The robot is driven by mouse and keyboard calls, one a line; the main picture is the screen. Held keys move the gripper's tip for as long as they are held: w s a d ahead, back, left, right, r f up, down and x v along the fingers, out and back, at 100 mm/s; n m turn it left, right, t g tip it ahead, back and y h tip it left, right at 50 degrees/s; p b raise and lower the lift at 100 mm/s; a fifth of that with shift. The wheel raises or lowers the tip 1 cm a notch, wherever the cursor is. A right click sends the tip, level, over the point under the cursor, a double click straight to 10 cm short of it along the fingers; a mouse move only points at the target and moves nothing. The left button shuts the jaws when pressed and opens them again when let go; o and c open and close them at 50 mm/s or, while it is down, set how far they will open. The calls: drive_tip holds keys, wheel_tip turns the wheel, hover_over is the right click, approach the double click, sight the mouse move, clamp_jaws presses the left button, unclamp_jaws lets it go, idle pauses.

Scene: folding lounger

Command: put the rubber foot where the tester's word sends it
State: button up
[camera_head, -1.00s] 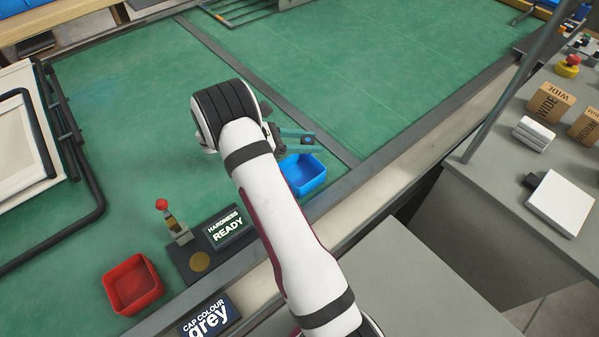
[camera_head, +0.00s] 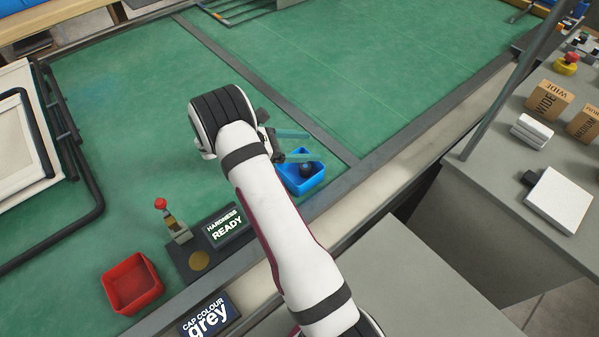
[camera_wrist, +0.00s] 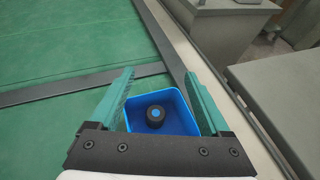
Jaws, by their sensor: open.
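The rubber foot (camera_wrist: 156,117), a small black cylinder with a blue centre on its upper face, is inside the blue bin (camera_wrist: 176,98). In the head view the foot (camera_head: 306,170) shows as a dark shape within the blue bin (camera_head: 291,184). My gripper (camera_head: 315,149) is open above the bin, its teal fingers (camera_wrist: 160,78) spread either side of the foot and apart from it. The hardness tester (camera_head: 198,259) has a red-topped lever, and its display (camera_head: 226,226) reads "HARDNESS READY". The red bin (camera_head: 132,284) looks empty.
The folding lounger frame (camera_head: 80,160) lies at the left. Boxes marked WIDE (camera_head: 547,100) and MEDIUM (camera_head: 584,122) stand on the grey bench at right. The green mat behind my arm is largely clear.

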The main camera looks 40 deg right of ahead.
drive_tip(key=v, duration=1.5)
drive_tip(key=shift+a, duration=0.2)
drive_tip(key=shift+w+r, duration=0.1)
drive_tip(key=s+a+r+m+y, duration=0.3)
drive_tip(key=s+r+m+y, duration=0.15)
drive_tip(key=s, duration=0.35)
drive_tip(key=s+a+r+m+y, duration=0.2)
drive_tip(key=s+r+m+y, duration=0.1)
drive_tip(key=s+r+m, duration=0.3)
drive_tip(key=s+a+f+m+t+y, duration=0.1)
drive_tip(key=s+a+m+t+y, duration=0.1)
drive_tip(key=s, duration=0.5)
drive_tip(key=s+a+f+m+t+y, duration=0.1)
drive_tip(key=s+a+m+t+y, duration=0.1)
drive_tip(key=s+a+m+y, duration=0.3)
drive_tip(key=s+a+m, duration=0.2)
drive_tip(key=s+a, duration=0.1)
drive_tip(key=a, duration=0.1)
drive_tip(key=shift+s+f+t, duration=0.3)
drive_tip(key=shift+f, duration=0.1)
drive_tip(key=shift+a, duration=0.1)
